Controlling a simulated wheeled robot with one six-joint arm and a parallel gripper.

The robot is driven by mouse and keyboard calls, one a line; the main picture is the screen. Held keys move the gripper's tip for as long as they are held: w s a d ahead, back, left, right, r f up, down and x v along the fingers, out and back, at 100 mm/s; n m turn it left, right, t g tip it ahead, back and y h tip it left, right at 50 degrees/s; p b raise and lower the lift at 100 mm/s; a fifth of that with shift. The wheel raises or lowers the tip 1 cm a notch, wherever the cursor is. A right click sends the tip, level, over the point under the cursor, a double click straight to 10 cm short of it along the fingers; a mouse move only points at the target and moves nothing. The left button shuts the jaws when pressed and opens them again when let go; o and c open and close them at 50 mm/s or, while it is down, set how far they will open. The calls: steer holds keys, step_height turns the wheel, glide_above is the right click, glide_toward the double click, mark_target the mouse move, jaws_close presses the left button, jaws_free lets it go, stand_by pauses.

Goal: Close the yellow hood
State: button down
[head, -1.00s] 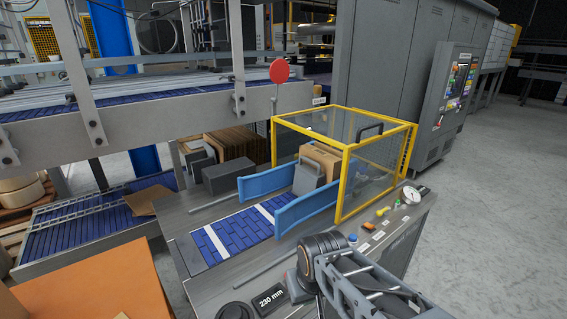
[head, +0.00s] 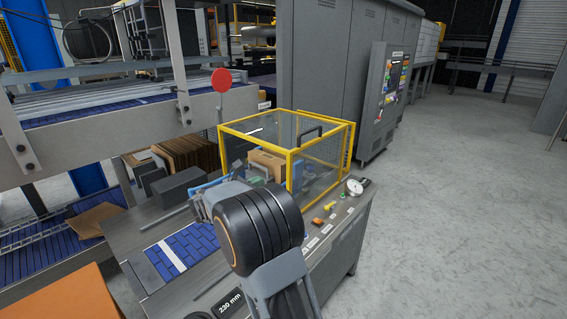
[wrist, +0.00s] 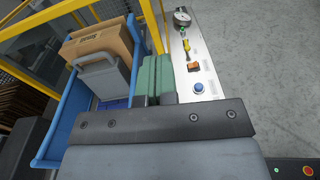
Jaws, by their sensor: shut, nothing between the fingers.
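The yellow hood (head: 288,151) is a yellow frame with clear panels and a black handle (head: 309,134) on top. It stands over the far end of the machine table, around a brown carton (head: 262,158). In the wrist view, yellow hood bars (wrist: 152,28) rise beside the carton (wrist: 103,42). My gripper (wrist: 154,60) has green fingers, pressed together and empty, between the blue guide and the control strip. In the head view, my wrist hides most of it, near the hood's lower near side. I cannot tell whether it touches the hood.
A blue guide (wrist: 62,112) and a grey plate (wrist: 101,78) stand beside the carton. The control strip (wrist: 195,75) carries a gauge (head: 354,187), buttons and a blue knob (wrist: 198,87). A red disc on a post (head: 221,80) stands left of the hood. The floor at right is clear.

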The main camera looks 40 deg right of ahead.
steer(key=w, duration=0.1)
steer(key=n+p, duration=0.1)
steer(key=p, duration=0.1)
glide_toward(289, 162)
steer(key=shift+t+h, duration=0.3)
steer(key=shift+h, duration=0.1)
steer(key=d, duration=0.7)
steer(key=shift+w+d+f, duration=0.25)
steer(key=shift+w+f, duration=0.05)
steer(key=shift+w, duration=0.1)
